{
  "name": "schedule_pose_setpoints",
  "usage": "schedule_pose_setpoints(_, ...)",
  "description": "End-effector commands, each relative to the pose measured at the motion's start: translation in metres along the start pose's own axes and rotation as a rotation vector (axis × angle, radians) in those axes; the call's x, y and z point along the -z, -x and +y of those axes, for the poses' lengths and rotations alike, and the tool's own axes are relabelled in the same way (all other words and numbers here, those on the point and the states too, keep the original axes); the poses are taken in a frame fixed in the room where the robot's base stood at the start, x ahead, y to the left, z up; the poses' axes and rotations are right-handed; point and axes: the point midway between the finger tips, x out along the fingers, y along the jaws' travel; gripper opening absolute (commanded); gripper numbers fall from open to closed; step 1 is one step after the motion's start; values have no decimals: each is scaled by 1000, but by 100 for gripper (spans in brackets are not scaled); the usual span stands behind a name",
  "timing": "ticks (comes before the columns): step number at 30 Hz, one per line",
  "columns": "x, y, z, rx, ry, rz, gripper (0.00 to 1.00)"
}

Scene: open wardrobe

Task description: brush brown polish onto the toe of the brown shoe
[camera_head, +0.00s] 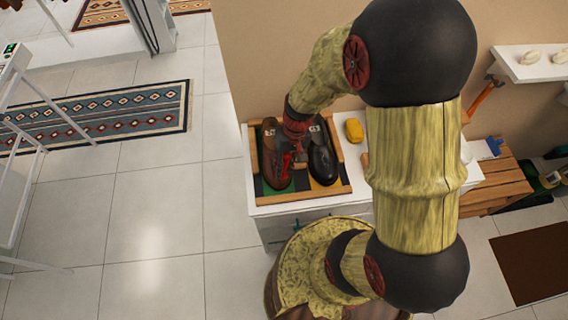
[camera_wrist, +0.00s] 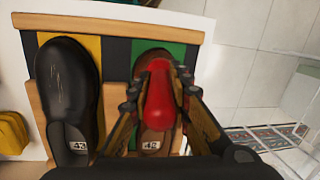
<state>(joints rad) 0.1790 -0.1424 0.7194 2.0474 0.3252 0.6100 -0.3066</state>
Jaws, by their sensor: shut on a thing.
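The brown shoe (camera_head: 271,170) lies on the left side of a striped tray in the head view, its toe towards the bottom. In the wrist view the brown shoe (camera_wrist: 150,138) is under my gripper, with a white size label at its heel end. My gripper (camera_wrist: 161,88) is shut on a red-handled thing (camera_wrist: 158,101), probably the brush. It covers the middle of the brown shoe. The brush's bristles are hidden, so I cannot tell whether they touch the shoe. My gripper (camera_head: 297,153) also shows in the head view. No polish can be made out.
A black shoe (camera_head: 321,158) stands beside the brown one. The wooden-edged tray (camera_head: 307,195) sits on a white cabinet (camera_head: 257,211). A yellow object (camera_head: 354,130) lies right of the tray. A wooden crate (camera_head: 500,178) stands further right. Open tiled floor (camera_head: 150,220) is at left.

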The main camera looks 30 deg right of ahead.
Motion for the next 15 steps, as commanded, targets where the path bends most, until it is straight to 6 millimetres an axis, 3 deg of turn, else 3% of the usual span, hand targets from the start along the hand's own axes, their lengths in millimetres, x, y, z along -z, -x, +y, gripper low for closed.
schedule_pose_setpoints(15,-10,38,-8,0,1,1,0)
